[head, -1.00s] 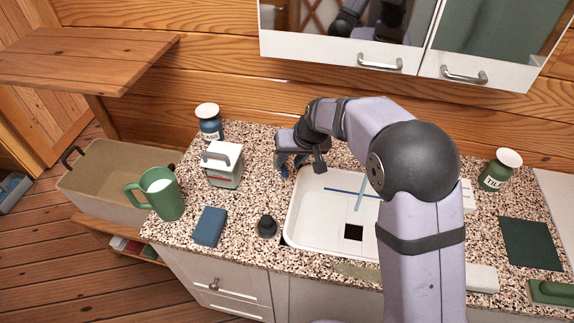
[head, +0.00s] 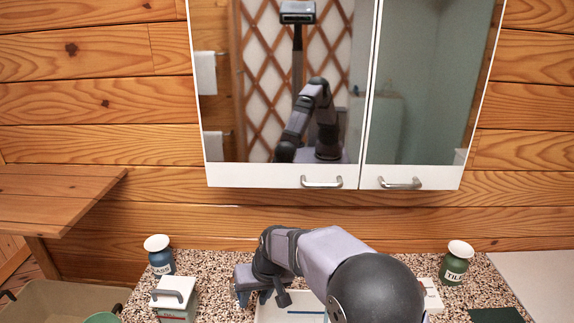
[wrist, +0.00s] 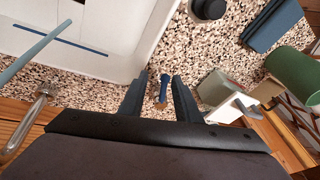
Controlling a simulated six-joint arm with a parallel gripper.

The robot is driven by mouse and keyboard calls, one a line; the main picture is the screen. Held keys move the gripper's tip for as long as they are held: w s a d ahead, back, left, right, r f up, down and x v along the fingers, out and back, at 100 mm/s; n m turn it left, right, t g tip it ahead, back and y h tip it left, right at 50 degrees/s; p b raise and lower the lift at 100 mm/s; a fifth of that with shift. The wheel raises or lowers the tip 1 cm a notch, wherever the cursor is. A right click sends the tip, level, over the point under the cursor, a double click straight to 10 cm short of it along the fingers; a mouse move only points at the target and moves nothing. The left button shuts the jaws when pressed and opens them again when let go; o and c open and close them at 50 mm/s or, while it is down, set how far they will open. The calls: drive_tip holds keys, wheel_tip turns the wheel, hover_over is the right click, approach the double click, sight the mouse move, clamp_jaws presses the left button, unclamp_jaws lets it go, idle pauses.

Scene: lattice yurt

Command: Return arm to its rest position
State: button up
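My gripper (head: 262,299) hangs over the back of the speckled counter, at the left end of the white basin (head: 290,309). In the wrist view my gripper (wrist: 158,78) has its two dark fingers apart. A small blue item (wrist: 163,88) shows between the fingers, over the counter. I cannot tell its height, but neither finger visibly touches it. The arm is bent, and its round dark joint hides part of the basin in the head view.
A white box with a grey handle (head: 175,301) and a blue labelled jar (head: 159,261) stand left of my gripper. A green labelled jar (head: 455,264) stands at the right. A mirrored cabinet (head: 340,90) hangs above.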

drive_tip(key=s+d+f+g+h, duration=0.1)
drive_tip(key=s+d+f, duration=0.1)
drive_tip(key=s, duration=0.3)
drive_tip(key=s+d+f+g+h, duration=0.1)
drive_tip(key=s+d+f, duration=0.1)
drive_tip(key=s+d, duration=0.3)
drive_tip(key=s+d+f+g, duration=0.1)
drive_tip(key=s+d+f, duration=0.1)
drive_tip(key=s, duration=0.3)
drive_tip(key=shift+s+d+f+g+h, duration=0.15)
drive_tip(key=shift+d+f+h, duration=0.05)
drive_tip(key=shift+d, duration=0.25)
drive_tip(key=shift+s+d+f+g+h, duration=0.1)
drive_tip(key=shift+d+f+g+h, duration=0.1)
drive_tip(key=shift+d, duration=0.25)
drive_tip(key=s+d+r+m, duration=0.1)
drive_tip(key=s+d+r, duration=0.1)
drive_tip(key=s+d, duration=0.75)
drive_tip(key=d+r+m, duration=0.1)
drive_tip(key=w+d+r+m, duration=0.1)
drive_tip(key=d, duration=0.1)
drive_tip(key=d+r+t, duration=0.1)
drive_tip(key=shift+w+d+r+m, duration=0.1)
drive_tip(key=shift+w+d+m, duration=0.05)
drive_tip(key=shift+d+m, duration=0.25)
drive_tip(key=shift+a, duration=0.15)
